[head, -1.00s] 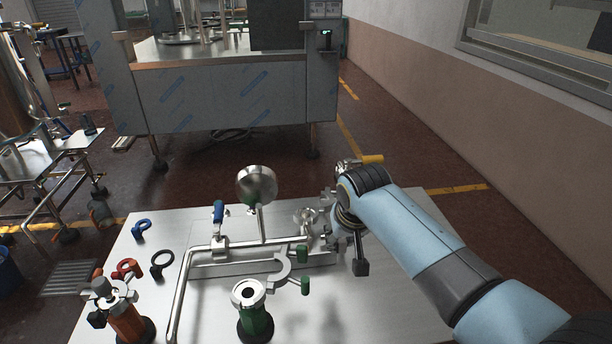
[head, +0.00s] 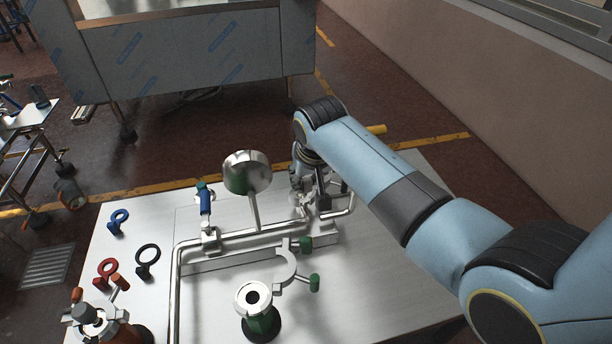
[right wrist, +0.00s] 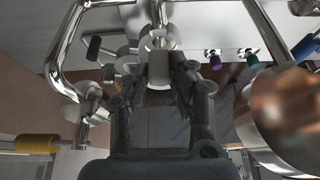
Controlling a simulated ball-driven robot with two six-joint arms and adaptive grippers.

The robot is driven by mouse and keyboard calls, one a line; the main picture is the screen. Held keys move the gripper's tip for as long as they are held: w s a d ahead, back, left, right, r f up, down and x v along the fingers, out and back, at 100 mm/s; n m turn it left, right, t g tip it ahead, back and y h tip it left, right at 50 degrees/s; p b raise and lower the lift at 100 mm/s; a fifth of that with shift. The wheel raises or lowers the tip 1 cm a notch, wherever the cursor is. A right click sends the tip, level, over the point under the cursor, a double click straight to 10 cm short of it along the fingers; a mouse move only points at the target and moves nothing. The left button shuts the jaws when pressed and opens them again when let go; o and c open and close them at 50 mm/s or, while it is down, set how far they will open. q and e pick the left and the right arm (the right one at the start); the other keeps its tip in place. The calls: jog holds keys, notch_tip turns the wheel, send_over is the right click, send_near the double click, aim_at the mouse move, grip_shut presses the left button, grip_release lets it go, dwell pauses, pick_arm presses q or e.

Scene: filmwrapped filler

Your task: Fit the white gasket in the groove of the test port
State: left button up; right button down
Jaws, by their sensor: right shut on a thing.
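My right gripper (head: 310,203) is at the pipework on the far right of the steel table, partly hidden by its own arm in the head view. In the right wrist view its fingers (right wrist: 158,82) are shut on a pale block, which looks like the tab of the white gasket (right wrist: 158,66). A pale round face shows just beyond the tab, at the pipe end; I cannot tell whether it is the gasket's ring or the port's flange, nor whether the gasket sits in the groove. My left gripper is not in view.
A round gauge (head: 247,172) stands on the pipe left of my right gripper. An open clamp with green handles (head: 288,268) and a green post (head: 262,322) are nearer. Blue (head: 119,217), red (head: 107,268) and black (head: 148,257) rings lie at left. The table's right front is clear.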

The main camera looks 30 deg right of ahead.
jog(key=shift+w, duration=0.1)
jog(key=shift+f, duration=0.55)
jog(key=shift+f+b, duration=0.4)
jog(key=shift+f, duration=0.2)
jog(key=shift+f+b, duration=0.6)
jog(key=shift+f, duration=0.35)
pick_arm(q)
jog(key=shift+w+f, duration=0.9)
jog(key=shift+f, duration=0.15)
pick_arm(e)
jog(key=shift+f, duration=0.2)
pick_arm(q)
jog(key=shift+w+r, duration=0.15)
pick_arm(e)
jog(key=shift+r, duration=0.1)
pick_arm(q)
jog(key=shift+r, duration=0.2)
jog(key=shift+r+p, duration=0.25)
jog(key=shift+p, duration=0.25)
